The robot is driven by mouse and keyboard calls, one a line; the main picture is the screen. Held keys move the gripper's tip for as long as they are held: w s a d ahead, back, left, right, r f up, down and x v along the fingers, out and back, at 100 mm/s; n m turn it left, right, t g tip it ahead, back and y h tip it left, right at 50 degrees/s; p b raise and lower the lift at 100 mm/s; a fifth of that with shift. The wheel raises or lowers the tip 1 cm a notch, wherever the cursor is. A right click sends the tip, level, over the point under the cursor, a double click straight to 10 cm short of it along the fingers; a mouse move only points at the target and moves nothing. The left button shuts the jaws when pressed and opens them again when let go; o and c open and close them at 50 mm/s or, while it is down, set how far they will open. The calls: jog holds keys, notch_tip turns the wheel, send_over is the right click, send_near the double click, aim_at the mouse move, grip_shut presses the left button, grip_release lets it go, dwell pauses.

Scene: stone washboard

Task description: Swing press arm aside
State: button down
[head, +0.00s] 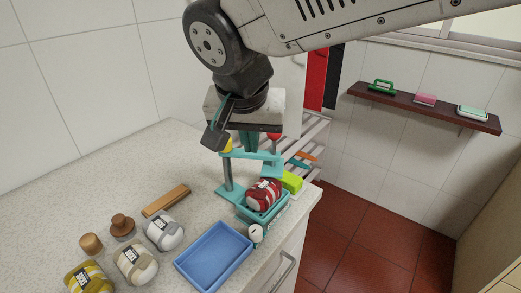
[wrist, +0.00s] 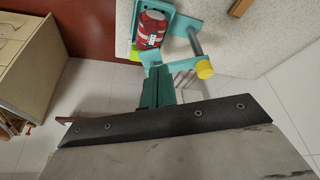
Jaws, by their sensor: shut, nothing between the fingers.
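The teal press stands on the counter, with a grey post (head: 228,174) topped by a yellow knob (head: 227,146). Its flat teal press arm (head: 250,156) runs right from the post; a red knob (head: 273,135) shows near its right end. A red labelled bundle (head: 264,193) sits in the teal tray (head: 262,213), below and in front of the arm. In the wrist view the bundle (wrist: 151,29) and yellow knob (wrist: 205,69) show clearly. My gripper (head: 250,149) points down, shut and empty, close to the arm; its teal fingers (wrist: 157,88) overlap it, and contact cannot be told.
A blue tray (head: 213,256) lies in front of the press. Several labelled bundles (head: 164,233), wooden knobs and a wooden bar (head: 166,200) lie left. A lime-green block (head: 292,183) sits behind the red bundle. The counter ends at the right; a wall shelf (head: 424,107) is beyond.

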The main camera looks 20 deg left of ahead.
aim_at(256, 156)
jog(key=x, duration=0.9)
jog(key=shift+f, duration=0.15)
jog(key=w, duration=0.3)
jog(key=shift+a+f, duration=0.2)
jog(key=shift+f, duration=0.15)
jog(key=shift+w+a, duration=0.1)
jog(key=shift+w, duration=0.5)
jog(key=shift+n, duration=0.3)
